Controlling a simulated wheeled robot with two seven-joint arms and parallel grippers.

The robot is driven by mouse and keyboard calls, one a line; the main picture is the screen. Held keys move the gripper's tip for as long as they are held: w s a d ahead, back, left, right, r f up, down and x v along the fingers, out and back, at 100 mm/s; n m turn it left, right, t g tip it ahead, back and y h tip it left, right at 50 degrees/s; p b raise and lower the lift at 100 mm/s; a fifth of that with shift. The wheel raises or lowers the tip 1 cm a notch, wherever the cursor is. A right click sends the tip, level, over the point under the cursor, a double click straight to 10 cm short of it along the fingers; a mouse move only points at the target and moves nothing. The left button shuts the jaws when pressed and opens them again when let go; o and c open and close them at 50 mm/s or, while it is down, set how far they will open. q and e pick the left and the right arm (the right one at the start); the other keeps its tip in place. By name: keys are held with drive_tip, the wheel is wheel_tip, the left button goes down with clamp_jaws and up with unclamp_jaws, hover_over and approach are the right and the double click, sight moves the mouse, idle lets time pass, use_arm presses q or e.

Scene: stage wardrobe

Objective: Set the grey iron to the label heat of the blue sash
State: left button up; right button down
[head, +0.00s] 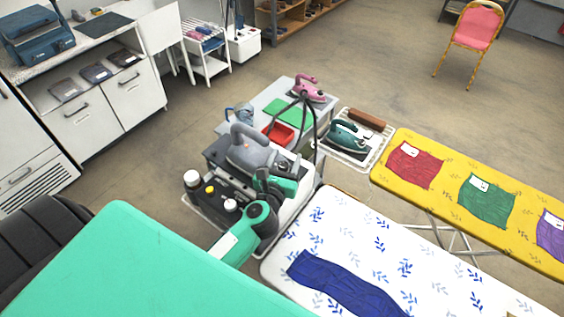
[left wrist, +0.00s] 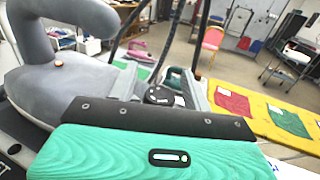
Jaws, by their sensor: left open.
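The grey iron (head: 250,152) rests on a dark-topped station at centre in the head view. It looms large at left in the left wrist view (left wrist: 62,85). My left gripper (head: 276,176) is open just right of and in front of the iron. In the left wrist view a black round dial with a pale mark (left wrist: 160,96) shows just beyond the gripper's dark edge; I cannot tell if the fingers touch it, nor read its setting. The blue sash (head: 340,284) lies on the white leaf-patterned ironing board (head: 335,225). I make out no label on it. My right gripper is out of view.
A teal iron (head: 346,136) stands on a rack to the right, a pink iron (head: 308,88) behind. Dark cables rise near the gripper. A yellow board (head: 448,195) holds red, green and purple labelled cloths.

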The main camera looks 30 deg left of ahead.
use_arm(q)
drive_tip(key=s+b, duration=0.1)
drive_tip(key=s, duration=0.3)
drive_tip(key=s+d+b, duration=0.1)
drive_tip(key=s+b, duration=0.1)
drive_tip(key=s, duration=0.2)
drive_tip(key=s+d+b, duration=0.1)
drive_tip(key=s+b, duration=0.1)
drive_tip(key=s, duration=0.2)
drive_tip(key=shift+d+f, duration=0.15)
drive_tip(key=shift+f, duration=0.1)
drive_tip(key=shift+s+d+r+b, duration=0.1)
drive_tip(key=shift+s+b, duration=0.05)
drive_tip(key=shift+s, duration=0.25)
drive_tip(key=shift+s+d+r+b, duration=0.1)
drive_tip(key=shift+s+b, duration=0.05)
drive_tip(key=shift+s, duration=0.2)
drive_tip(key=shift+s, duration=0.1)
